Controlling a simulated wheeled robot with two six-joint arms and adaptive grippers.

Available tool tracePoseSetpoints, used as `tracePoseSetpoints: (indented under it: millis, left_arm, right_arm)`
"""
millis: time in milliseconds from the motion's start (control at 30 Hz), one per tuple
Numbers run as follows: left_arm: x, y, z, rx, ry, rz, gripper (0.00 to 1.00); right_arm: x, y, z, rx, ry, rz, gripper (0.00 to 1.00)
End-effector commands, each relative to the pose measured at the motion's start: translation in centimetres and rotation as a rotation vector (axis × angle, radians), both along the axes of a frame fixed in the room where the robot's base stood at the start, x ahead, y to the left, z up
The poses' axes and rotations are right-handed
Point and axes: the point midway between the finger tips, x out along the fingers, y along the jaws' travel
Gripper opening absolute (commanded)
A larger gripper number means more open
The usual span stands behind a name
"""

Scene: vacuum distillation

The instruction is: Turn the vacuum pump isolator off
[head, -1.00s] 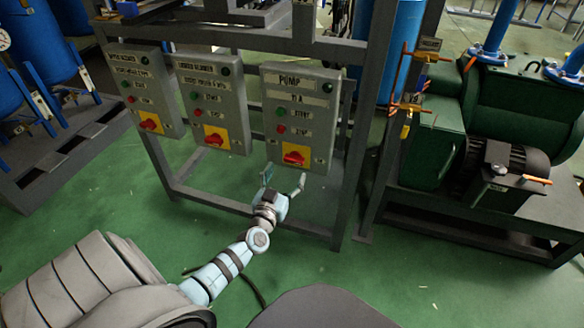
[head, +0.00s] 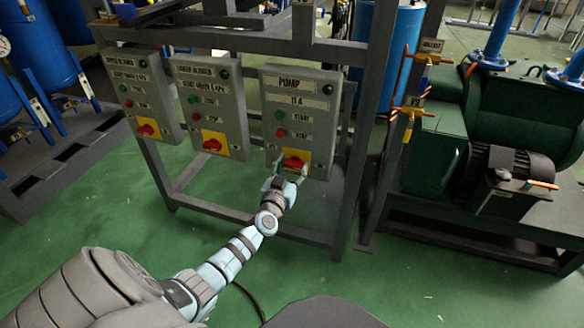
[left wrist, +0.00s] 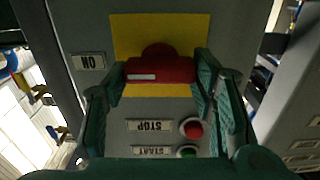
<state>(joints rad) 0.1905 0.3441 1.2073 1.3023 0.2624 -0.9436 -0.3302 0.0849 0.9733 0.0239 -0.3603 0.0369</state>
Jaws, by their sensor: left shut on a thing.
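The pump panel (head: 300,115) is a grey box labelled PUMP, the rightmost of three on the frame. Its isolator is a red rotary knob (head: 294,161) on a yellow plate at the panel's bottom. In the left wrist view, upside down, the red knob (left wrist: 158,70) lies crosswise between the fingers, with an ON label (left wrist: 89,62) beside the yellow plate (left wrist: 130,30). My left gripper (head: 288,176) is at the knob, its fingers shut on it; the fingers also show in the left wrist view (left wrist: 160,80). My right gripper is not in view.
Start (left wrist: 188,152) and stop (left wrist: 193,128) buttons sit on the same panel, close to the fingers in the left wrist view. Two similar panels (head: 211,105) (head: 140,100) stand to the left. A green pump (head: 500,120) stands at the right. Green floor is open in front.

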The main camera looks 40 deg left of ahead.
Motion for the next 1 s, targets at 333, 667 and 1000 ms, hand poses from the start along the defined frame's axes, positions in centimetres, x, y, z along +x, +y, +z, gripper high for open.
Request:
tracePoseSetpoints:
  millis: [333, 667, 1000]
  left_arm:
    - [0.0, 0.0, -0.1, -0.072, -0.023, 0.0, 0.24]
    - [-0.1, 0.1, -0.1, -0.303, -0.104, 0.0, 0.24]
    - [-0.1, 0.2, -0.2, -0.607, -0.209, 0.0, 0.24]
  right_arm:
    - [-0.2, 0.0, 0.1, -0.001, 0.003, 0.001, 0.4]
    - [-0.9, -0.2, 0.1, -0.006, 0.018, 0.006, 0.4]
    - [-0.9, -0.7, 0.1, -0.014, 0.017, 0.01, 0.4]
